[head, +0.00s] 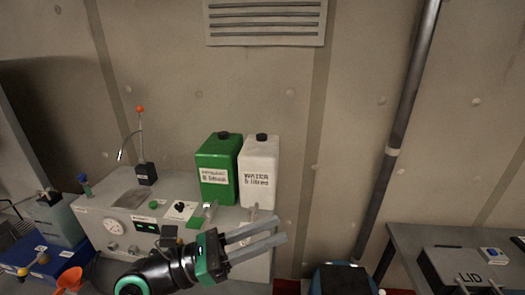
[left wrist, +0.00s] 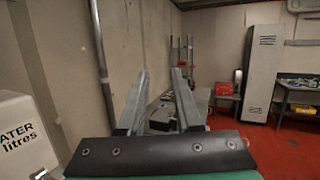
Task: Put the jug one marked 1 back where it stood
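My left gripper (head: 279,230) reaches in from the bottom left of the head view and points right, in front of the bench unit's right end. Its two grey fingers stand apart with nothing between them, also in the left wrist view (left wrist: 161,75). A small clear jug (head: 209,210) stands on the unit before the green canister. A second small clear jug (head: 253,213) stands before the white canister, just above and behind the fingers. I cannot read a 1 on either jug. My right gripper is in neither view.
The green canister (head: 217,165) and white water canister (head: 259,172) stand against the wall on the grey unit (head: 95,205). An orange funnel (head: 69,281) is at lower left. A grey lid box (head: 460,268) sits on the right-hand table. A pipe (head: 398,135) runs up the wall.

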